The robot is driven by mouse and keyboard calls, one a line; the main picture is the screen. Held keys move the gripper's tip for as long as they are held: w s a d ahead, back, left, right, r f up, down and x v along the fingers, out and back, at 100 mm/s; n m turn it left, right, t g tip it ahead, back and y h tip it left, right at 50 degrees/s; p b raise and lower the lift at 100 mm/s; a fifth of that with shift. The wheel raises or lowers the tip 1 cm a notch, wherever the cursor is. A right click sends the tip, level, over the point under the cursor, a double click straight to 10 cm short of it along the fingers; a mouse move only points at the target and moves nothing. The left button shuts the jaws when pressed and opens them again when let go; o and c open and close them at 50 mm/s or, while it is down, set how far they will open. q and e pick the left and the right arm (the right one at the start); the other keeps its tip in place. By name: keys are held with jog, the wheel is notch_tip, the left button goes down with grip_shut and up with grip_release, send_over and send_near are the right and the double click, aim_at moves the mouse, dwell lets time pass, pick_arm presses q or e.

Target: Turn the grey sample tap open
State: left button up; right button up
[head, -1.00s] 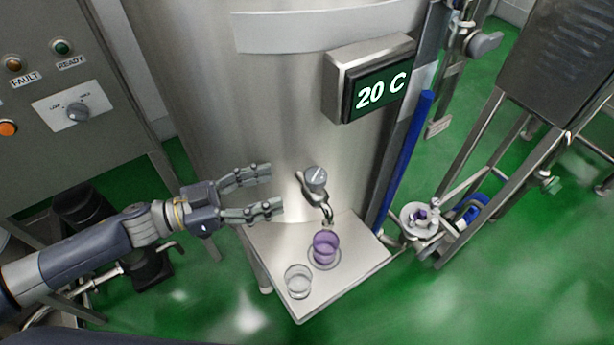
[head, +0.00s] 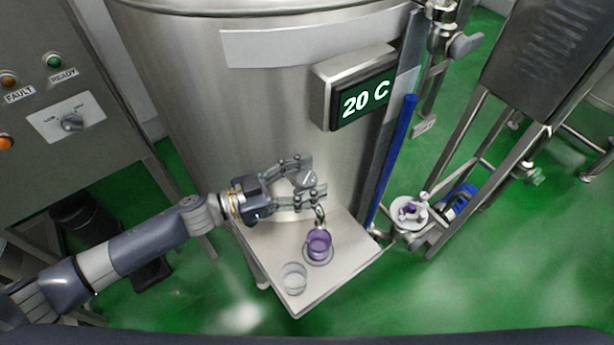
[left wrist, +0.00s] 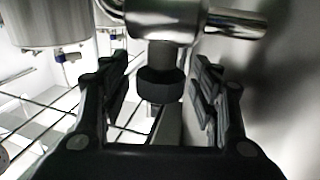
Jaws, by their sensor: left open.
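The grey sample tap (head: 307,180) sits on the front of the steel tank, its spout pointing down. My left gripper (head: 314,177) is at the tap, with one finger on either side of its grey handle in the head view. In the left wrist view a dark knob-like part (left wrist: 160,86) of the tap stands between the open fingers (left wrist: 161,88), with visible gaps on both sides. The shiny metal tap body (left wrist: 165,20) is above it. The fingers partly hide the tap in the head view. My right gripper is out of view.
A purple cup (head: 318,242) stands below the spout on a steel shelf (head: 345,265). A clear glass (head: 293,277) stands nearer the shelf's front left. A 20 C display (head: 366,98) and a blue tube (head: 393,160) are to the right. A control cabinet (head: 100,135) is at left.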

pick_arm(q)
jog(key=c, duration=1.1)
